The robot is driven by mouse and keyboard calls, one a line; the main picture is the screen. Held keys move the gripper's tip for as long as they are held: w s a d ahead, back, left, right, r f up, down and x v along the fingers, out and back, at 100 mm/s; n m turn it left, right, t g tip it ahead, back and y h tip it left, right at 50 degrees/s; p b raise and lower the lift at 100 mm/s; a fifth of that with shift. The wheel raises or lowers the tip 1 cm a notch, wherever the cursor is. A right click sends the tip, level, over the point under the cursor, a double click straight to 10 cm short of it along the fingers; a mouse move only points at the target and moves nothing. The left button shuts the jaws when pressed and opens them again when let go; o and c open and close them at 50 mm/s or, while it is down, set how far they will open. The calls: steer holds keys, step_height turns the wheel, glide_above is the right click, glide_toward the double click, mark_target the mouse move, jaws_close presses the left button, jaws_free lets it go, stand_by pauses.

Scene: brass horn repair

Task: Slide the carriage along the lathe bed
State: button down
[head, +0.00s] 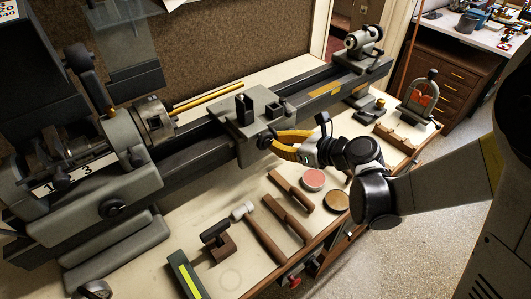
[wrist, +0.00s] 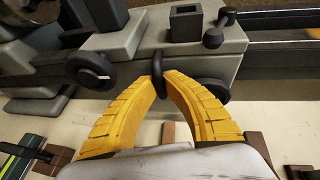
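The carriage (head: 237,124) is a grey block on the dark lathe bed (head: 197,148), about mid-length, with a black tool post on top. It fills the upper middle of the wrist view (wrist: 125,42). My gripper (head: 273,140) reaches its front from the right with two yellow ribbed fingers. In the wrist view, the fingertips (wrist: 163,76) close in on a small upright black handle (wrist: 157,64) at the carriage front and appear to pinch it. Black round knobs (wrist: 95,70) sit on either side of it. The handle's lower part is partly hidden by the fingers.
The chuck (head: 153,121) and headstock stand left of the carriage, with a brass rod (head: 208,96) behind it. The tailstock (head: 362,48) is at the far right end. Bed between carriage and tailstock is clear. Hammers (head: 262,236) and round tins (head: 313,179) lie on the bench in front.

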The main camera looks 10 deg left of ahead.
steer(key=w+d, duration=1.6)
steer(key=w, duration=0.3)
steer(key=shift+w+d, duration=0.35)
steer(key=shift+d, duration=0.05)
steer(key=c, duration=1.8)
jaws_free()
steer(key=shift+a, duration=0.1)
steer(key=v, duration=1.2)
steer(key=shift+s, duration=0.1)
